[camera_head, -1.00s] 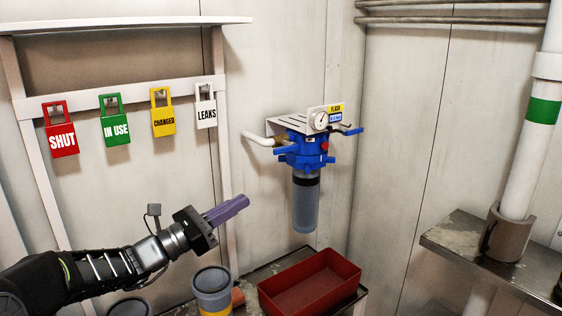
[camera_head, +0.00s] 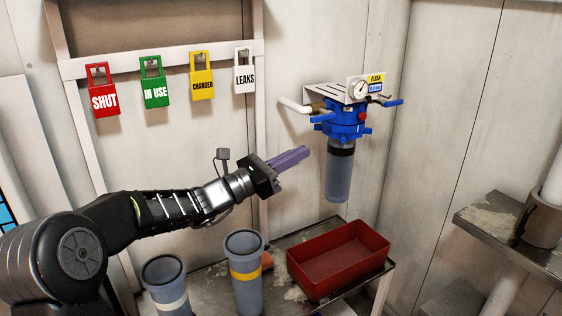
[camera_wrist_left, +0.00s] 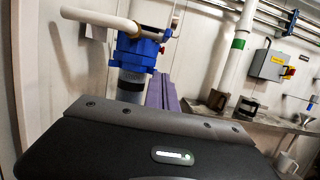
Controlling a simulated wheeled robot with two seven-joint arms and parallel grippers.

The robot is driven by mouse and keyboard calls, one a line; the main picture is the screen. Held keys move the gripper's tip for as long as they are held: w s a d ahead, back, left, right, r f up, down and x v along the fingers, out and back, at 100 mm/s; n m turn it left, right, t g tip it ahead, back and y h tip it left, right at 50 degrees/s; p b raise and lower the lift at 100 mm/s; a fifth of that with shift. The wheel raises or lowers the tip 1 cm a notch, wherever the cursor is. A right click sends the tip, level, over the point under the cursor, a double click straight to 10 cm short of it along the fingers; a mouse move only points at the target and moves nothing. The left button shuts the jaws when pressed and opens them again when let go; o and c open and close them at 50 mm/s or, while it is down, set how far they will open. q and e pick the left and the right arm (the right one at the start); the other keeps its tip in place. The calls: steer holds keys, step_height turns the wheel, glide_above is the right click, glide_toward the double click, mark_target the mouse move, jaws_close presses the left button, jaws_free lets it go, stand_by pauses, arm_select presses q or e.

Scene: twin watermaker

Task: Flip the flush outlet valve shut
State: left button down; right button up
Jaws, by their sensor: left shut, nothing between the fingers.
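The blue flush filter unit (camera_head: 345,120) is fixed to the wall, with a gauge (camera_head: 361,90), a yellow-and-blue label and a grey filter housing (camera_head: 339,172) hanging below. Blue handles stick out at its sides, one at the upper right (camera_head: 393,102). Which handle is the outlet valve I cannot tell for sure. My left gripper (camera_head: 306,152) has purple fingers, shut and empty, to the left of the housing and apart from it. In the left wrist view the purple fingers (camera_wrist_left: 161,93) point toward the blue unit (camera_wrist_left: 137,50). My right gripper is not in view.
A red tray (camera_head: 338,262) sits on the metal bench below the unit. Two grey canisters (camera_head: 244,270) (camera_head: 166,285) stand left of it. Red, green, yellow and white lock tags (camera_head: 154,82) hang on the wall rail. Another shelf (camera_head: 500,225) stands at the right.

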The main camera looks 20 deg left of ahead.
mark_target(314, 117)
arm_select(q)
steer(key=shift+w+d+r+p, duration=0.2)
steer(key=shift+w+d+r, duration=0.15)
steer(key=shift+r, duration=0.45)
steer(key=shift+w+d+r+p, duration=0.15)
steer(key=shift+w+d+r, duration=0.2)
steer(key=shift+r, duration=0.45)
steer(key=shift+w+d+r+p, duration=0.25)
steer(key=shift+w+r, duration=0.2)
steer(key=shift+r, duration=0.35)
steer(key=r+g+y+p, duration=0.1)
steer(key=r+p, duration=0.1)
steer(key=p, duration=0.3)
steer(key=r+g+y+p, duration=0.1)
steer(key=r+p, duration=0.2)
steer(key=p, duration=0.3)
steer(key=w+r+g+y+p, duration=0.1)
steer(key=r+p, duration=0.1)
steer(key=p, duration=0.4)
steer(key=shift+d+r+g, duration=0.25)
steer(key=shift+d+g, duration=0.05)
steer(key=shift+d, duration=0.05)
steer(key=shift+s, duration=0.1)
